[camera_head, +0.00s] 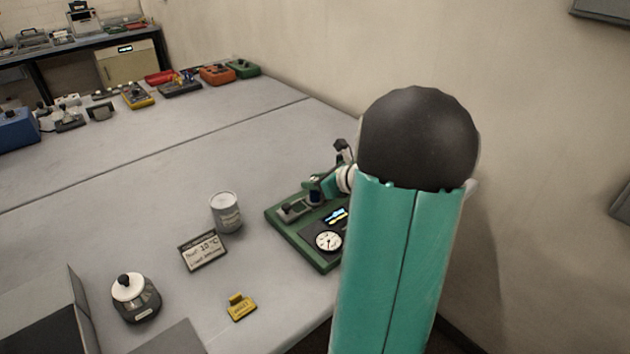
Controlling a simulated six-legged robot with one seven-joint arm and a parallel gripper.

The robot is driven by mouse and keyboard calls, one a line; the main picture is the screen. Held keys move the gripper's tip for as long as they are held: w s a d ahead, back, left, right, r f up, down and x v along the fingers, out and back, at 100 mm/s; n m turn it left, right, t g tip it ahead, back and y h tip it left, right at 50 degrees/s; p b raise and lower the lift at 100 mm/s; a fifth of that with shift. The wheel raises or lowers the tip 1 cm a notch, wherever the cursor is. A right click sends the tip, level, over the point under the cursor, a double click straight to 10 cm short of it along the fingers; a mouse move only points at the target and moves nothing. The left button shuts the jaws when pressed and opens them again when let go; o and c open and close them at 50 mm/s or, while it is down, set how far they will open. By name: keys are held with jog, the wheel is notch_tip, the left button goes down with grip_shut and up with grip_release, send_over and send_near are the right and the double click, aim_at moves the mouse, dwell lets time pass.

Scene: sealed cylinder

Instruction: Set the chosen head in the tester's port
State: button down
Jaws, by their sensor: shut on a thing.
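The tester has a green base (273,217) with a round white gauge (328,241), a small lit display (336,215) and a grey block (293,209) at its left. My gripper (316,190) is small in view over the tester's back left part, beside the grey block. It is shut on a small dark piece (315,199), which seems to be the head. My arm's teal link and black joint hide the tester's right side. I cannot tell whether the held piece touches the port.
A grey can (226,213), a sign reading 10 °C (203,252), a yellow tag (241,307) and a dark pot with a white top (135,298) stand left of the tester. A dark-walled box (78,305) is at the lower left. Several devices line the table's far edge.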

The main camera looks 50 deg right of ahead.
jog(key=c, duration=1.1)
grip_release()
jog(key=shift+f, duration=0.1)
